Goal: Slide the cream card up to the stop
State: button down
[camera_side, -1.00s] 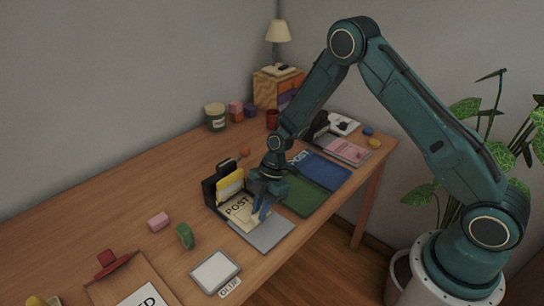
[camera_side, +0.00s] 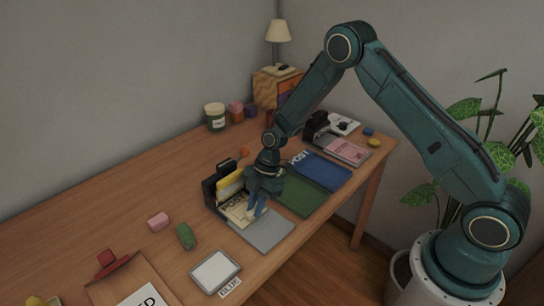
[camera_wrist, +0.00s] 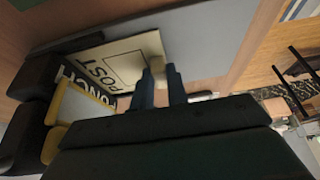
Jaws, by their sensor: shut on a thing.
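The cream card (camera_side: 240,212), printed POST, lies flat on a grey board (camera_side: 266,232). It also shows in the wrist view (camera_wrist: 119,62). My gripper (camera_side: 257,210) is at its near right end. In the wrist view, my gripper (camera_wrist: 160,88) is shut on a small cream tab (camera_wrist: 171,74) at the card's edge. A black device (camera_side: 211,192) with a yellow part (camera_side: 230,185) stands at the board's far left end, with the card's far end close to it. I cannot tell whether they touch, nor clearly see the stop.
A green board (camera_side: 300,198) and a blue board (camera_side: 321,170) lie to the right. A green block (camera_side: 185,236), a pink block (camera_side: 158,221) and a framed pale pad (camera_side: 215,271) lie to the left.

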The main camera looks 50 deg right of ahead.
jog(key=shift+w, duration=0.1)
jog(key=c, duration=1.3)
grip_release()
jog(key=shift+r, duration=0.1)
jog(key=v, duration=1.3)
jog(key=shift+d+r, duration=0.2)
jog(key=shift+r, duration=0.05)
jog(key=shift+r, duration=0.1)
